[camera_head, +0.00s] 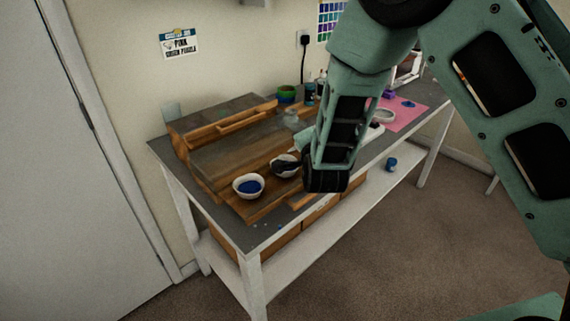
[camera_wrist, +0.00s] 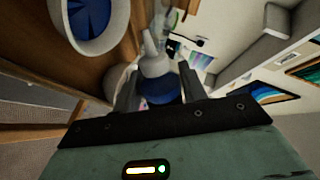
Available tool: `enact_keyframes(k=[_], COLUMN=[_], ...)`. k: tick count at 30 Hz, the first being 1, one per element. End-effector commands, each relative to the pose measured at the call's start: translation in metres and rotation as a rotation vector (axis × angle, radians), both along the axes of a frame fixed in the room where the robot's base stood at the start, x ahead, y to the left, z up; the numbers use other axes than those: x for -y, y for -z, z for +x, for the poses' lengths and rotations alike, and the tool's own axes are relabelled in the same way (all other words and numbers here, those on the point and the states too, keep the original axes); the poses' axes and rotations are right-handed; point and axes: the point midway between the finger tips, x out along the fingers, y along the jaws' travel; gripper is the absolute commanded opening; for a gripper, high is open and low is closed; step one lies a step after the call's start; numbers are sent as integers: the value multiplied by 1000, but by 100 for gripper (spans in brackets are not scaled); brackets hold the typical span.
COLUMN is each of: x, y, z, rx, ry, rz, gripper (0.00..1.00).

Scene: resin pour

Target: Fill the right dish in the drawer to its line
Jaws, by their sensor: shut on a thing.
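Two white dishes sit close together on the wooden drawer unit. The left dish (camera_head: 249,187) holds blue fill. The right dish (camera_head: 277,160) is partly hidden behind my dark fingers, so its fill level cannot be read. My gripper (camera_head: 288,166) is at the right dish, coming from the right. In the wrist view my gripper (camera_wrist: 158,84) is shut on a bottle (camera_wrist: 153,62) with a white spout and blue contents. A white dish with blue fill (camera_wrist: 88,14) shows at upper left there, apart from the bottle; I cannot tell which dish it is.
The grey worktable (camera_head: 157,147) has a raised wooden board at its back left. A green-and-blue tub (camera_head: 286,94) and small bottles stand behind. A pink mat (camera_head: 408,115) lies to the right. A blue item (camera_head: 391,163) is on the lower shelf (camera_head: 345,189).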

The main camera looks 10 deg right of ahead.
Motion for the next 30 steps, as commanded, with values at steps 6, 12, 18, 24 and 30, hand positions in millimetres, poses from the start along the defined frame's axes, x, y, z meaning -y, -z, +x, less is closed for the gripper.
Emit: enact_keyframes(k=[6,12,18,24,30], x=[20,36,52,68,84], y=[1,1,1,2,1], z=[7,13,19,25,31], rx=[3,3,3,2,4], ry=[3,3,4,3,3], rz=[0,0,1,1,1], gripper=[32,32,32,32,32])
